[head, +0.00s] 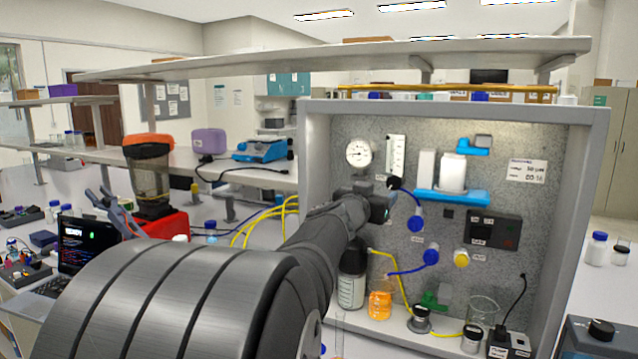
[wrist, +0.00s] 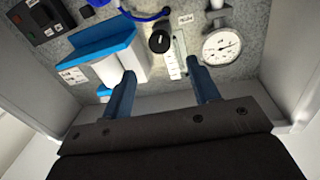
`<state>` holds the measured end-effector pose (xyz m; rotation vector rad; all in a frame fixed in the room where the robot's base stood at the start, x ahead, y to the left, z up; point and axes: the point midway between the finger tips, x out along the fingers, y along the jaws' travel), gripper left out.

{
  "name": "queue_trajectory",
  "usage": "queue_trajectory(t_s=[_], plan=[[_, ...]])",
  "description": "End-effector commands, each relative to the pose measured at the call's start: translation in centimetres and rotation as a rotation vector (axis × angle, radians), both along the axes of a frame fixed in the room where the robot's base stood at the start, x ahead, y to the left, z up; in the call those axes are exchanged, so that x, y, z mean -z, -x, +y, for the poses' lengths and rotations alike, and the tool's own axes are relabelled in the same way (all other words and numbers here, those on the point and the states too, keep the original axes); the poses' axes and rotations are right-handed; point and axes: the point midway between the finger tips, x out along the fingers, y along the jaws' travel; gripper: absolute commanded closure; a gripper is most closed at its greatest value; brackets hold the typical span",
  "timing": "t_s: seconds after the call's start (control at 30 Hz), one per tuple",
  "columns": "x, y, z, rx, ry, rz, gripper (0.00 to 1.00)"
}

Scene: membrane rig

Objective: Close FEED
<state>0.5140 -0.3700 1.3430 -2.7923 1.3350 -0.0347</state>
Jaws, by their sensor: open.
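The grey speckled panel (head: 340,125) carries two blue knobs, an upper one (head: 416,220) and a lower one (head: 431,257), plus a yellow knob (head: 462,258). Their small labels are unreadable, so I cannot tell which is FEED. A black knob (head: 395,183) sits below the flow meter (head: 396,155); it also shows in the wrist view (wrist: 160,42), beyond and between my fingertips. My gripper (head: 382,206) is in front of the panel, left of the upper blue knob. In the wrist view my gripper (wrist: 164,78) is open, with nothing between its fingers.
The round gauge (head: 359,153) is above my gripper. A blue shelf (head: 450,196) with white cylinders is to the right. A bottle (head: 351,285), an orange beaker (head: 380,303) and a clear beaker (head: 484,309) stand below. Blue and yellow tubes cross the panel front.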

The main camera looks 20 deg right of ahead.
Motion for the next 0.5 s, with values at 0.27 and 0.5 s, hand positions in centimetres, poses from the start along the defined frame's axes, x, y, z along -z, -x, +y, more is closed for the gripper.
queue_trajectory(t_s=[0.27,0.5], plan=[[0.1,-3.3,-4.2,0.001,-0.002,0.001,0.45],[0.1,-5.8,-7.2,0.001,-0.002,-0.001,0.45]])
